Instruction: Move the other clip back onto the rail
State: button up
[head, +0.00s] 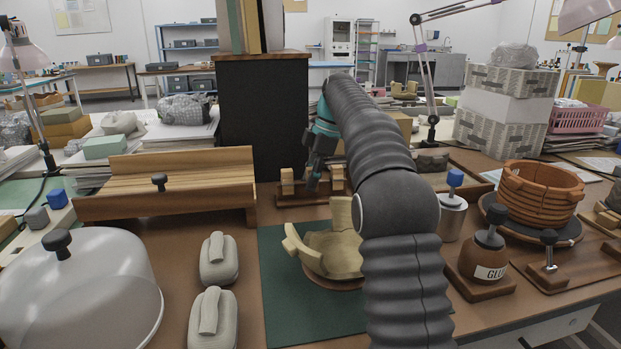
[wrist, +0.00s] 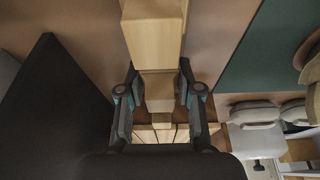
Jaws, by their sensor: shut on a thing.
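The dark wooden rail (head: 300,199) lies on the table beyond the green mat, in front of the black cabinet. In the head view one pale wooden clip (head: 287,181) is at the rail's left part and another (head: 337,179) at its right part. My gripper (head: 313,182) is low over the rail between them, fingers pointing down. In the wrist view my gripper (wrist: 157,97) is shut on a pale wooden clip (wrist: 158,88); a larger pale block (wrist: 154,32) is just above it in the picture. I cannot tell whether the held clip touches the rail.
The tan assembled bowl (head: 330,255) sits on the green mat (head: 285,315) just in front of the rail. The black cabinet (head: 262,120) stands close behind. A slatted wooden rack (head: 180,185) is on the left, and a glue bottle (head: 482,260) on the right.

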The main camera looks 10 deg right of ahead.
dwell(0.4)
jog(key=o, duration=0.8)
